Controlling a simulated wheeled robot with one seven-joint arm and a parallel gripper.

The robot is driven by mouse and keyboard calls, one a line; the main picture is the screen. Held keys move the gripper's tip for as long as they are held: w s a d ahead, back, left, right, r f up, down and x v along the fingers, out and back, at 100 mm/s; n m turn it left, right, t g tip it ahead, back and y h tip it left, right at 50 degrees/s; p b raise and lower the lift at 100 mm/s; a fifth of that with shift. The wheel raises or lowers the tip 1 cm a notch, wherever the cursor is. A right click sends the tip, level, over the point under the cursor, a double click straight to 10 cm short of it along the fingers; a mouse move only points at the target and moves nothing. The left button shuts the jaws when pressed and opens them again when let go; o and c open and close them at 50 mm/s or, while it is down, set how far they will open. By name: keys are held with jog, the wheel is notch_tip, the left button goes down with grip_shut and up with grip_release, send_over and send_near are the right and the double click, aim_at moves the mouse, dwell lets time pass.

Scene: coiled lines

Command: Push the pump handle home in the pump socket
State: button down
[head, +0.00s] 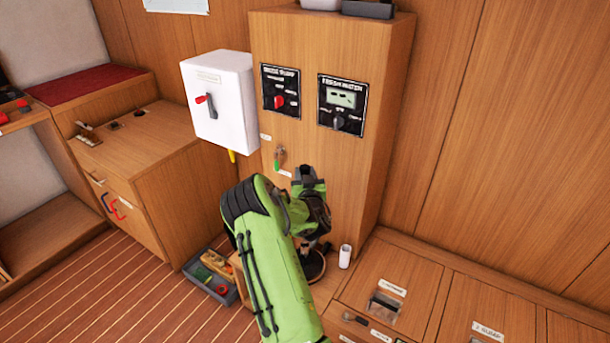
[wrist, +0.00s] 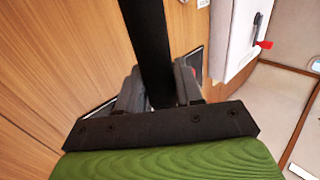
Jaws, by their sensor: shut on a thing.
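My gripper (head: 308,178) is in front of the wooden cabinet, below its two black panels. In the wrist view its grey fingers (wrist: 160,92) are closed on a long black bar, which I take to be the pump handle (wrist: 148,40). The bar runs from between the fingers up out of the top of that view, so its far end is hidden. In the head view a round black fitting (head: 313,266), likely the pump with its socket, sits low at the cabinet's foot. My arm partly covers it. I cannot tell whether the handle touches the socket.
A white cylinder (head: 345,256) stands right of the black fitting. A grey tray of parts (head: 212,290) lies on the floor to the left. A white switch box (head: 222,100) juts out from the cabinet's left. Low wooden lockers (head: 400,275) are at right.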

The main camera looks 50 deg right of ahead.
dwell(0.4)
jog(key=shift+f+b, duration=0.35)
jog(key=shift+b, duration=0.05)
jog(key=shift+f+b, duration=2.75)
jog(key=shift+f, duration=0.3)
jog(key=shift+r, duration=0.1)
jog(key=shift+c, duration=1.2)
grip_release()
notch_tip(320, 180, up, 7)
jog(key=p, duration=0.6)
